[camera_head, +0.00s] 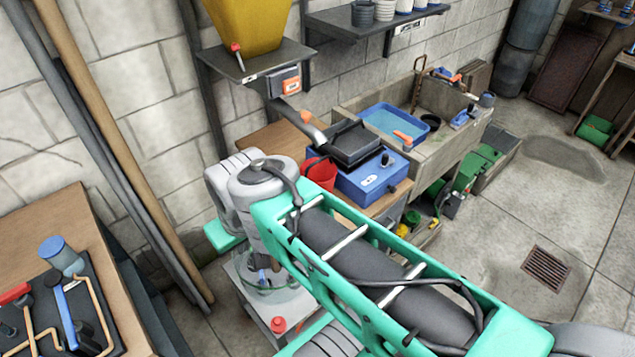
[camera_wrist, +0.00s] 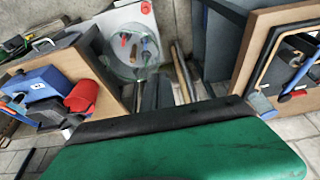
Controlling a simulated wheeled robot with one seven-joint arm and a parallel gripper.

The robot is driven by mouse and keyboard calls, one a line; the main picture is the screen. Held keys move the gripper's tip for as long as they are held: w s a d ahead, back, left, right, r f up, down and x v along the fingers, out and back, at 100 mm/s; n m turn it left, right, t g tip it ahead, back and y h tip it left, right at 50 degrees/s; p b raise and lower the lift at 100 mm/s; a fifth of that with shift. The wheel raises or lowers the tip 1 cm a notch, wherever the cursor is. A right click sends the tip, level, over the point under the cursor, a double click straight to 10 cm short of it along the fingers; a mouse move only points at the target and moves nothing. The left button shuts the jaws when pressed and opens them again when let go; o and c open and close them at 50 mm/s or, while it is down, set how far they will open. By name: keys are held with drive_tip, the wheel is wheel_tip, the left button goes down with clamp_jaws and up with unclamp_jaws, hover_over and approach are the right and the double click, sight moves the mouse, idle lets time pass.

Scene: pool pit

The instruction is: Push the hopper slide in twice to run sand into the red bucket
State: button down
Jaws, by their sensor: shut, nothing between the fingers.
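The yellow hopper (camera_head: 250,22) sits on a dark bracket shelf on the wall in the head view. Under it is a grey slide housing (camera_head: 277,80) with an orange label. A grey chute (camera_head: 317,133) slopes down right from it, with an orange knob (camera_head: 305,117) near it. The red bucket (camera_head: 320,172) stands below, beside a blue scale, partly hidden by my arm. It also shows in the wrist view (camera_wrist: 82,96). My gripper (camera_wrist: 160,120) fills the bottom of the wrist view, green with a black edge, shut and empty, apart from the bucket. I cannot make it out in the head view.
The blue scale (camera_head: 365,182) carries a black tray. Right of it are a blue basin (camera_head: 393,122) and a stone sink. A tool board (camera_head: 65,300) on a wooden table is at left. Poles lean on the wall. The right floor is clear around a drain (camera_head: 546,268).

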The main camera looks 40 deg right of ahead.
drive_tip(key=s+d+f+m+g+y+b, duration=0.1)
drive_tip(key=s+d+f+m+g, duration=0.1)
drive_tip(key=s+d+f+m, duration=0.5)
drive_tip(key=s+d+f+m+g+y+b, duration=0.1)
drive_tip(key=s+d+f+m+g, duration=0.15)
drive_tip(key=d+f, duration=0.8)
drive_tip(key=w+d+f+m+t+b, duration=0.1)
drive_tip(key=w+d+f+t, duration=0.15)
drive_tip(key=d, duration=0.35)
drive_tip(key=w+d+f+m+t, duration=0.1)
drive_tip(key=w+d+f+t, duration=0.1)
drive_tip(key=w+d+f, duration=0.3)
drive_tip(key=w+d+r+t, duration=0.4)
drive_tip(key=w+r, duration=0.2)
drive_tip(key=w, duration=0.1)
drive_tip(key=w+d+r+t, duration=0.35)
drive_tip(key=w+r, duration=0.25)
drive_tip(key=w, duration=0.2)
drive_tip(key=w+d+r+m+t, duration=0.1)
drive_tip(key=w+r+m+t, duration=0.1)
drive_tip(key=r, duration=0.7)
drive_tip(key=w+d+r+m+t+h, duration=0.1)
drive_tip(key=w+d+r+m+t, duration=0.1)
drive_tip(key=r, duration=0.6)
drive_tip(key=w+m+t, duration=0.1)
drive_tip(key=m+t, duration=0.1)
drive_tip(key=shift+r+t+h, duration=0.3)
drive_tip(key=shift+r+t, duration=0.05)
drive_tip(key=shift+r, duration=0.05)
